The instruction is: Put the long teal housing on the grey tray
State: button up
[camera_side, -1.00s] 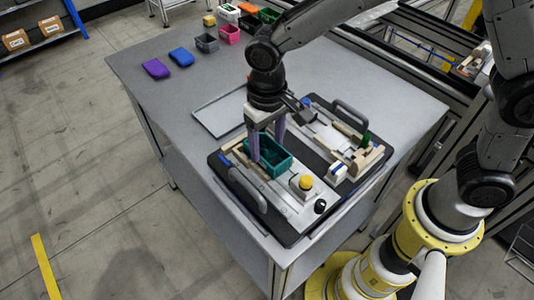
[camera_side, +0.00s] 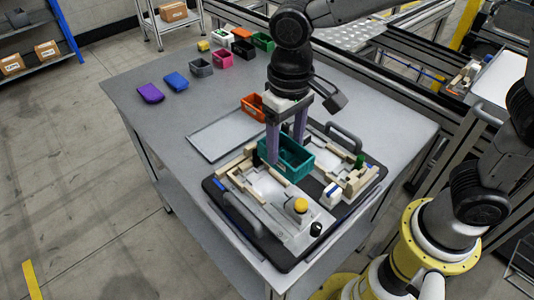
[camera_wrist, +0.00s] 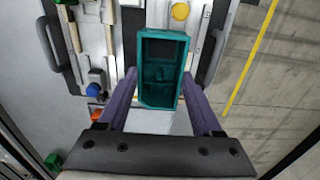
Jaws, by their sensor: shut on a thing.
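The long teal housing (camera_side: 290,166), an open box, is held by my gripper (camera_side: 286,150) above the black pallet with the fixtures. In the side view it hangs over the middle of the pallet, roughly level. In the wrist view the teal housing (camera_wrist: 162,72) sits between the two purple fingers of my gripper (camera_wrist: 159,85), which are shut on it. The flat grey tray (camera_side: 220,137) lies on the table to the left of and behind the held housing, and its visible surface is bare.
The black pallet (camera_side: 255,247) carries fixture blocks, a yellow knob (camera_side: 300,205), a black knob and handles. An orange housing (camera_side: 253,106) stands beside the tray. Purple (camera_side: 150,93) and blue (camera_side: 175,81) pieces lie at the back left, with several coloured bins behind.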

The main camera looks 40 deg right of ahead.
jog(key=s+d+r, duration=0.4)
jog(key=s+d, duration=0.1)
jog(key=s, duration=0.3)
jog(key=m, duration=3.6)
send_over(238, 127)
jog(key=f, duration=0.7)
jog(key=s+f, duration=0.1)
jog(key=f, duration=0.3)
jog(key=shift+d+f, duration=0.1)
jog(key=shift+f, duration=0.05)
jog(key=shift+w+f, duration=0.5)
jog(key=shift+f, duration=1.6)
